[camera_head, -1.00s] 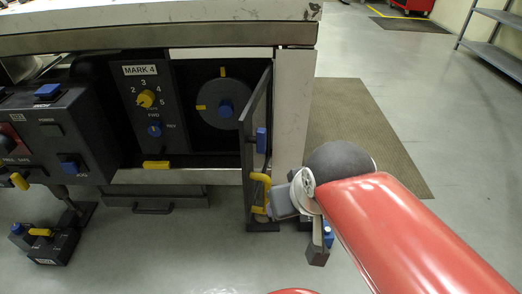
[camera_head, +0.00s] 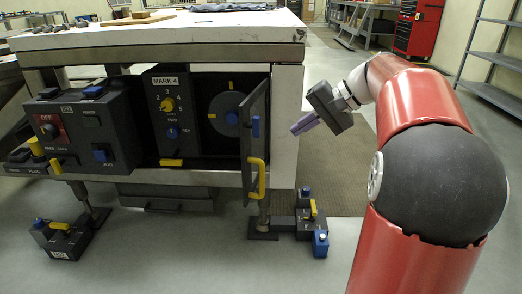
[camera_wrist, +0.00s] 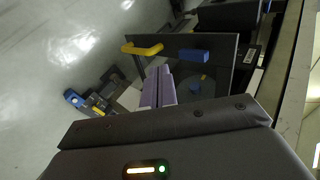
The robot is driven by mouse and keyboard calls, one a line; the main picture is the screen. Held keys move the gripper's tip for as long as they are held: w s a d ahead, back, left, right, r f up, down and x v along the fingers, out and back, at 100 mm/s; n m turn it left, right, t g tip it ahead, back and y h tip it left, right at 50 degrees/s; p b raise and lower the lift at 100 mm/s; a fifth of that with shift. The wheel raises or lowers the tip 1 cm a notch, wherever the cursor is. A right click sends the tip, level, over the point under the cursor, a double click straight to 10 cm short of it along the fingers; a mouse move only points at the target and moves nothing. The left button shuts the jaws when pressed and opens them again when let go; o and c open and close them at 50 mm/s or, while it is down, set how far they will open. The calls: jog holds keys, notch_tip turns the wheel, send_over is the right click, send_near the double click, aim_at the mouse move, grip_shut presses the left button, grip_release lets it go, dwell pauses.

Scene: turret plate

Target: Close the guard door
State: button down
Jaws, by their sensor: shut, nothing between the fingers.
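The guard door (camera_head: 256,146) is a dark panel hinged at the right side of the turret bay. It stands open, swung out toward the camera and seen nearly edge-on in the head view. It has a yellow handle (camera_head: 256,177) low down and a blue block (camera_head: 256,127) higher up. In the wrist view the door (camera_wrist: 222,42) lies beyond the fingers, with its yellow handle (camera_wrist: 142,48) to the left. My gripper (camera_head: 296,130) is shut and empty, to the right of the door in the head view and apart from it.
The round turret plate (camera_head: 230,114) sits in the bay behind the door. A control panel marked MARK 4 (camera_head: 170,115) is left of it. A white cabinet post (camera_head: 287,125) stands just right of the door. A dark box with blue and yellow parts (camera_head: 306,222) is on the floor.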

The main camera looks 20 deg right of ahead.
jog(key=x, duration=0.4)
jog(key=r+b+x, duration=0.1)
jog(key=x, duration=0.3)
jog(key=w+a+x, duration=0.1)
jog(key=x, duration=0.3)
jog(key=shift+a+r, duration=0.1)
jog(key=shift+r, duration=0.15)
jog(key=shift+w+a, duration=0.2)
jog(key=shift+a, duration=0.25)
